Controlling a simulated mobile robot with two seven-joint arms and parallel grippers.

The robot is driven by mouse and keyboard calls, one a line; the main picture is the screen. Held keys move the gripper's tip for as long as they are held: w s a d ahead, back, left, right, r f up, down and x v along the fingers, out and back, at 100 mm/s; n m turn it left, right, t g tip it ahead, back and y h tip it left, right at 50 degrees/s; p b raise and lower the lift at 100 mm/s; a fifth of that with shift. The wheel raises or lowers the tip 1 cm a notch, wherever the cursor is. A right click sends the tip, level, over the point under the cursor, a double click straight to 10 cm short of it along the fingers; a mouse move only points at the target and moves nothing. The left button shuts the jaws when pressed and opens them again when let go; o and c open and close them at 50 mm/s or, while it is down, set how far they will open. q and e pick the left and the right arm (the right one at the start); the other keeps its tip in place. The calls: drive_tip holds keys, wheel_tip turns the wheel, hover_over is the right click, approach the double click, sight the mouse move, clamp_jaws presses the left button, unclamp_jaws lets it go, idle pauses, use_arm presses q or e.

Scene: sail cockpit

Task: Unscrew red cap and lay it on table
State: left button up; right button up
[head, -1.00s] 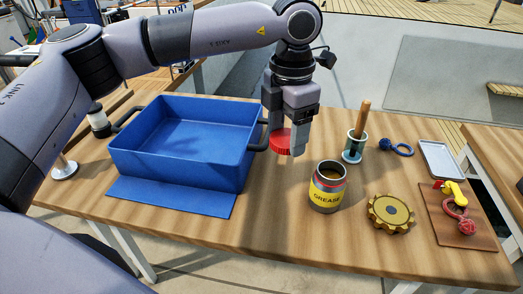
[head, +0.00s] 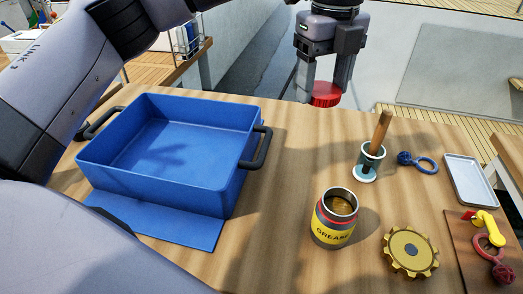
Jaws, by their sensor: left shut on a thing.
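The red cap (head: 325,95) is held between the fingers of my left gripper (head: 322,90), which is shut on it. The cap hangs in the air in the upper middle of the head view, at the table's far edge. The grease can (head: 333,222) stands upright and open on the wooden table (head: 290,170), with brown grease showing inside. The cap is apart from the can, well behind it. My right gripper is out of view.
A blue bin (head: 150,185) with black handles stands at left, on a blue mat (head: 190,237). Bare table lies between bin and can.

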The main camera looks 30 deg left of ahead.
sight(309, 172)
use_arm(q)
drive_tip(key=shift+w+r+n, duration=0.2)
drive_tip(key=shift+w+n, duration=0.4)
drive_tip(key=shift+w, duration=0.05)
drive_tip(key=shift+w+f, duration=0.1)
drive_tip(key=shift+f, duration=0.25)
wheel_tip(309, 172, down, 19)
drive_tip(key=shift+f+b, duration=0.1)
drive_tip(key=shift+b, duration=0.3)
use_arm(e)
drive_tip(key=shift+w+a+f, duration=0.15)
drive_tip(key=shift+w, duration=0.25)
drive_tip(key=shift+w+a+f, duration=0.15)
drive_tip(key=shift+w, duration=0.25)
use_arm(q)
drive_tip(key=shift+f, duration=0.1)
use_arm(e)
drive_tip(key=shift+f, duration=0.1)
use_arm(q)
drive_tip(key=o, duration=1.2)
